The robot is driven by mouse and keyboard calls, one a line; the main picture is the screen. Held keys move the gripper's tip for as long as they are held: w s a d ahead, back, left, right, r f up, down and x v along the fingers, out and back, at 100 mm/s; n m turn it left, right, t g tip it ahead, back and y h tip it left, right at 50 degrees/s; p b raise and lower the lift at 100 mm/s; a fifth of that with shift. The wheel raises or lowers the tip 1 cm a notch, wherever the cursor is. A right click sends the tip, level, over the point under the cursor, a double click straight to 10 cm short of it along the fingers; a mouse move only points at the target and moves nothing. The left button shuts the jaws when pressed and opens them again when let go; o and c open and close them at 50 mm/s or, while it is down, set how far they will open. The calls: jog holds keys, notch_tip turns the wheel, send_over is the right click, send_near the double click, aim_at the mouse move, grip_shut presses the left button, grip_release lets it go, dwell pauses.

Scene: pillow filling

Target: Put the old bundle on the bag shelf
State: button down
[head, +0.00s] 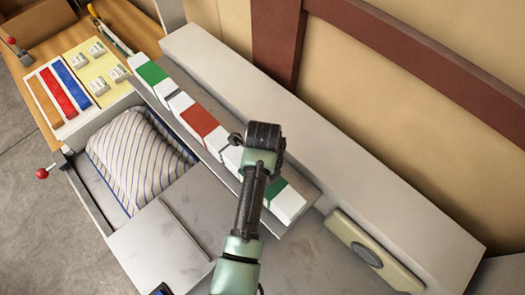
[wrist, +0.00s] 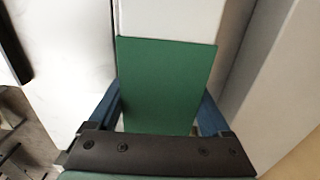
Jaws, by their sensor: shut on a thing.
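A row of white bundles with coloured bands lies along a narrow grey ledge (head: 302,222) in the head view. A green-banded bundle (head: 287,203) is at the row's right end, partly behind my arm. In the wrist view my gripper (wrist: 160,112) has its blue fingers on both sides of a green band (wrist: 166,80) with white beyond it, and is shut on this bundle. In the head view my arm hides the fingertips. I cannot tell whether the held bundle touches the ledge. No label shows which bundle is the old one or which surface is the bag shelf.
A striped pillow (head: 138,160) lies in a grey bin left of the ledge. A red-banded bundle (head: 200,119) and another green-banded one (head: 151,73) are farther along the row. A raised grey surface (head: 285,105) runs behind it. A beige box (head: 370,254) is at the right.

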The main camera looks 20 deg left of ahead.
jog(key=shift+w+f, duration=0.1)
jog(key=shift+f, duration=0.75)
jog(key=shift+f, duration=0.1)
grip_release()
notch_tip(320, 180, up, 12)
jog(key=shift+r, duration=0.15)
